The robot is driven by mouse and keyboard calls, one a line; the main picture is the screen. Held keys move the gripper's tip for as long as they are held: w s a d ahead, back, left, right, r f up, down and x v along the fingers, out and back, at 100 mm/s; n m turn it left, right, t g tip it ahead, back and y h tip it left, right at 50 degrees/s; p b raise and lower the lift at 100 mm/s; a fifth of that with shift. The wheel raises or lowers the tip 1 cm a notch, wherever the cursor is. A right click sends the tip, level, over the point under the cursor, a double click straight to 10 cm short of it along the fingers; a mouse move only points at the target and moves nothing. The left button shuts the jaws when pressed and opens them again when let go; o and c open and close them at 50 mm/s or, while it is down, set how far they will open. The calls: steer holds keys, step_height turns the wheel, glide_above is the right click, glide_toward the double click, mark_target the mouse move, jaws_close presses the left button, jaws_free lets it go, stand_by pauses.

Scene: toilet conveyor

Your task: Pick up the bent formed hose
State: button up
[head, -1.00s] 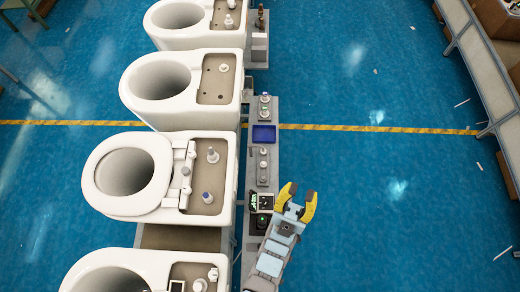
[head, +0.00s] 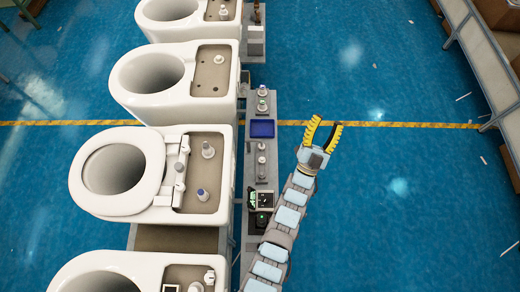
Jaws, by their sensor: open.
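I cannot make out a bent formed hose clearly in the head view. My gripper (head: 324,124) has yellow-and-black fingers spread apart with nothing between them. It is over the blue floor, just right of the narrow grey side rail. A row of white toilets stands left of the rail. The one nearest my arm has a white seat ring (head: 79,178) and small fittings on its beige deck (head: 214,168). A grey-and-blue capped fitting (head: 202,195) stands on that deck, and a grey fitting (head: 207,150) stands behind it.
The side rail carries a blue tray (head: 262,129), small knobs and a dark device (head: 262,219) beside my arm. Another toilet (head: 123,103) is farther back. A grey conveyor (head: 470,55) runs along the far right. The floor between is mostly open, with small scraps.

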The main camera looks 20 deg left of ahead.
steer(key=w+a+f+m+g+y+b, duration=0.1)
steer(key=w+a+f+m+g+b, duration=0.15)
steer(key=w+f+g+b, duration=0.85)
steer(key=w+a+f+m+g+y+b, duration=0.25)
steer(key=w+f+m+b, duration=0.2)
steer(key=w+f, duration=1.4)
steer(key=s+a+f+m+g+b, duration=0.2)
steer(key=s+a+f+g+b, duration=0.3)
steer(key=f+g+b, duration=0.2)
steer(key=s+a+r+m+g+y+b, duration=0.1)
steer(key=s+a+g+b, duration=0.25)
steer(key=s, duration=0.25)
steer(key=s+a+r+m+g+y+b, duration=0.1)
steer(key=s+a+r+g+y+b, duration=0.2)
steer(key=s, duration=0.4)
steer(key=shift+h, duration=0.55)
steer(key=shift+s+b+x, duration=0.15)
steer(key=shift+b+x, duration=1.9)
steer(key=shift+x, duration=2.55)
steer(key=shift+s+b+x, duration=0.2)
steer(key=shift+b+x, duration=1.8)
steer(key=shift+x, duration=2.6)
